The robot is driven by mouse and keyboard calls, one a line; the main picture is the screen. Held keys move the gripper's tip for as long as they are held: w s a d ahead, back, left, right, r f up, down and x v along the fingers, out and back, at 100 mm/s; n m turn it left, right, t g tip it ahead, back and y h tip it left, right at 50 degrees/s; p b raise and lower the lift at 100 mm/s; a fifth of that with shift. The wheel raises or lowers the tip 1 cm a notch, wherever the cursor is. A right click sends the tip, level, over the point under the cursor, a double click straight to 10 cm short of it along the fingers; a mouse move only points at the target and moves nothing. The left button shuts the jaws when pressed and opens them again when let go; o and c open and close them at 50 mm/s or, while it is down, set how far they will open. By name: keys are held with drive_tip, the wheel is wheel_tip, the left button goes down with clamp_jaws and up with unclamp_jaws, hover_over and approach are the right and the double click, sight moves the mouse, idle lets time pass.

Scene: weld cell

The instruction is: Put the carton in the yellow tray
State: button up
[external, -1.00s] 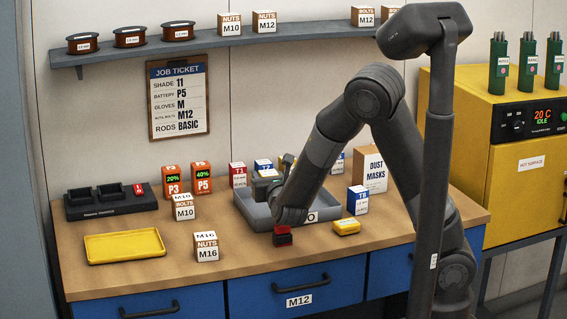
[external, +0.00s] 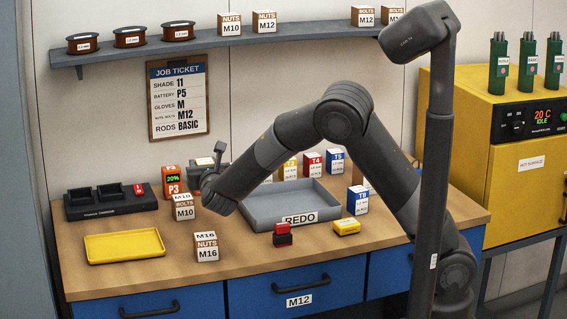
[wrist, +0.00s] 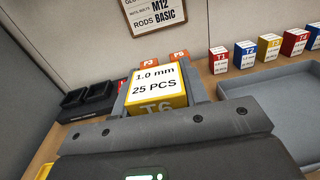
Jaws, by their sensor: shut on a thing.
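My gripper (external: 208,166) is shut on a white and yellow carton (wrist: 157,86), which reads "1.0 mm 25 PCS" and T6 in the wrist view. The gripper is above the back left of the bench, in front of the orange battery packs. The yellow tray (external: 124,247) lies empty at the front left of the bench, to the left of and nearer than the gripper.
A BOLTS M10 box (external: 184,207) and a NUTS M16 box (external: 206,247) stand right of the tray. A black charger (external: 110,205) is behind it. The grey REDO tray (external: 262,217) looks empty, with several T cartons behind it. A red-black item (external: 283,235) is in front.

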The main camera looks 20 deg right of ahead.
drive_tip(key=s+a+f+y, duration=0.1)
drive_tip(key=s+a, duration=0.1)
drive_tip(key=a, duration=1.4)
hover_over(113, 251)
drive_tip(key=shift+n, duration=0.4)
drive_tip(key=f, duration=0.7)
drive_tip(key=shift+w+d, duration=0.1)
drive_tip(key=shift+d, duration=0.15)
drive_tip(key=shift+a+f, duration=0.25)
drive_tip(key=shift+f, duration=0.05)
wheel_tip(113, 251, down, 4)
drive_tip(key=shift+r, duration=0.2)
drive_tip(key=o, duration=1)
drive_tip(key=shift+f, duration=0.15)
